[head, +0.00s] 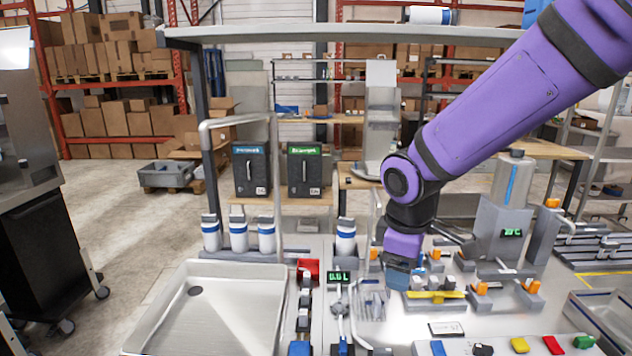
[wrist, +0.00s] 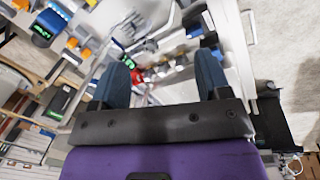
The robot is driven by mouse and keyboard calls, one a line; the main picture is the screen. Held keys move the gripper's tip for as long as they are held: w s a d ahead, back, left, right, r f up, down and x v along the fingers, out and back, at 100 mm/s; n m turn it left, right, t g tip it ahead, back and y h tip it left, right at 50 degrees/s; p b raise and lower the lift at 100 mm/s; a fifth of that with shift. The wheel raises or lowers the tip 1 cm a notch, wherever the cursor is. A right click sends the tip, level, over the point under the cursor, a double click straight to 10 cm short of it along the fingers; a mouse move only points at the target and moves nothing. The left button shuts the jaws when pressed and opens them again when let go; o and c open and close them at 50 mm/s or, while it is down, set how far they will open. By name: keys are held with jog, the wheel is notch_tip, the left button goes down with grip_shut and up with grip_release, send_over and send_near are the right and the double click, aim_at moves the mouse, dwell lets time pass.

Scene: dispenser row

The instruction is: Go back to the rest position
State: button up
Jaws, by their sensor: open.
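My gripper (head: 396,275) hangs at the end of my purple arm in the head view, low over the bench, just right of a clear container (head: 371,300). In the wrist view my gripper (wrist: 165,85) shows two dark blue fingers set wide apart with nothing between them. The bench behind them is blurred and tilted. I cannot tell from the head view whether the fingertips touch anything.
A metal sink tray (head: 225,310) fills the bench's left front. White bottles (head: 238,235) stand behind it. Orange-knobbed fixtures (head: 480,290), a grey dispenser (head: 505,220) and coloured buttons (head: 520,345) lie to the right. An overhead shelf (head: 300,33) spans the back.

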jog(key=s+d+r+m+t, duration=0.3)
jog(key=s+d+r+m, duration=0.9)
jog(key=s+d, duration=0.3)
jog(key=shift+s+r+m+t+y, duration=0.35)
jog(key=shift+s+r, duration=0.4)
jog(key=shift+s, duration=0.45)
